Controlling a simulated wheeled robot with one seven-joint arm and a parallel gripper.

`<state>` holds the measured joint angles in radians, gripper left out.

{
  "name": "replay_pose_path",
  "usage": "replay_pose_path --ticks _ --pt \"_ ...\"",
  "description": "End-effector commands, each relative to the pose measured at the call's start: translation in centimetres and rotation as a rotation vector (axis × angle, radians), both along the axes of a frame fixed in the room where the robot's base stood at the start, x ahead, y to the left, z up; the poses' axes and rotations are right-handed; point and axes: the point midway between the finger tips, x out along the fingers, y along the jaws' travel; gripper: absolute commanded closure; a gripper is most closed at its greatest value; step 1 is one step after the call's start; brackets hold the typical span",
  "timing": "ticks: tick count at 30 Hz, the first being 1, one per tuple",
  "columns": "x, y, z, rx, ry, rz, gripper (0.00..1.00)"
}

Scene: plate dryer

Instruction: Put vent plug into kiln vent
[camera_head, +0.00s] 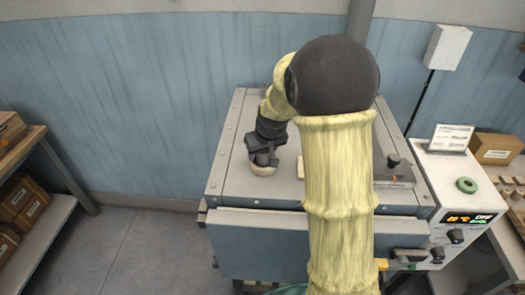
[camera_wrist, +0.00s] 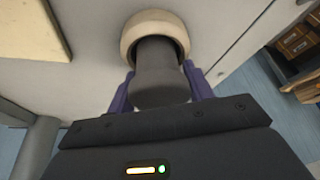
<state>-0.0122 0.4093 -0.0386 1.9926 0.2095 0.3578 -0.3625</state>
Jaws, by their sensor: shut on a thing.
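My gripper (camera_head: 263,157) is over the left part of the kiln's flat grey top (camera_head: 232,150), pointing down. In the wrist view its two purple fingers (camera_wrist: 160,80) are shut on the vent plug (camera_wrist: 158,88), a dark grey cylinder between them. The plug's far end lies within the outline of a round beige collar (camera_wrist: 150,20), which looks like the kiln vent. The collar also shows just below my gripper in the head view (camera_head: 263,172). The collar hides the plug's far end, so I cannot tell how deep it sits.
A cream block (camera_wrist: 30,28) lies on the kiln top beside the collar. A dark knob on a plate (camera_head: 393,163) stands at the top's right. A control box (camera_head: 450,185) with a green ring is at the kiln's right side. Shelves with cartons (camera_head: 22,195) stand far left.

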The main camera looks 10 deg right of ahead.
Motion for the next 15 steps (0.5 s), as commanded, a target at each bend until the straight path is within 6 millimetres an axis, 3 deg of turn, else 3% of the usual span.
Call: replay_pose_path --ticks 11,12,15 --pt "-0.06 -0.05 -0.38 0.0 0.003 0.0 0.75" --pt "-0.06 -0.05 -0.41 0.0 0.003 0.0 0.44" --pt "-0.09 -0.02 -0.45 0.0 0.005 0.0 0.25"
